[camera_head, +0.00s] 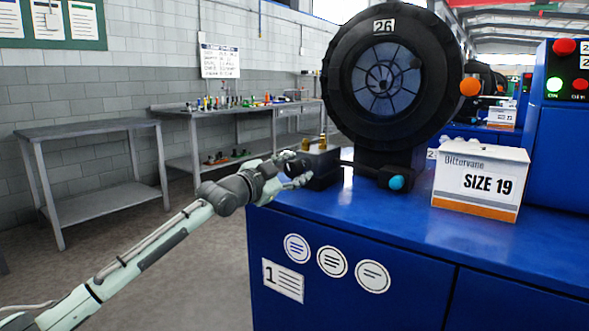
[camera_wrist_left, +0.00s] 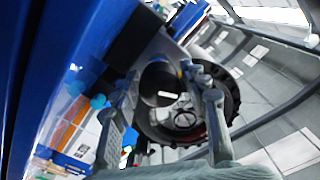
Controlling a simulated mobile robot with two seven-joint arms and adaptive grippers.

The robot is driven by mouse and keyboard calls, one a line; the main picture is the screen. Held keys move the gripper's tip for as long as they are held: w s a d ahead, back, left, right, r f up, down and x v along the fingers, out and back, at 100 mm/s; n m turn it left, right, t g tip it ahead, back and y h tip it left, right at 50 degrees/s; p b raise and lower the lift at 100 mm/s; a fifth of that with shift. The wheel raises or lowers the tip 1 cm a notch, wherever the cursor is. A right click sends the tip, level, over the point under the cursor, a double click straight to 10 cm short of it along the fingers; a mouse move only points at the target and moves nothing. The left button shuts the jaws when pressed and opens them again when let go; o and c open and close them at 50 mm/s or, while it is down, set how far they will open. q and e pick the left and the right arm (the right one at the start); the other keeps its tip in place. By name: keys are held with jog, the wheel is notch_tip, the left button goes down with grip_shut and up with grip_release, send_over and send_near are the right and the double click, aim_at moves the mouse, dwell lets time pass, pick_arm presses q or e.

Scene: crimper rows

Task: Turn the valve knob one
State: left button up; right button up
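The valve is a dark block (camera_head: 322,165) with brass fittings on top, at the left end of the blue bench in the head view. A round black knob (camera_wrist_left: 160,84) with a white mark faces my left wrist camera. My left gripper (camera_head: 293,172) is at the left side of the block. In the left wrist view its two fingers (camera_wrist_left: 160,78) stand apart on either side of the knob, with visible gaps. Whether a fingertip touches the knob cannot be told. In the head view the gripper partly hides the knob. My right gripper is not in view.
A large black round machine (camera_head: 388,78) marked 26 stands behind the block. A white box (camera_head: 481,180) labelled SIZE 19 stands on the blue bench (camera_head: 400,226) to the right. Grey tables (camera_head: 88,130) stand at the left wall, with open floor before them.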

pick_arm(q)
jog(key=shift+o, duration=0.6)
jog(key=v, duration=1.2)
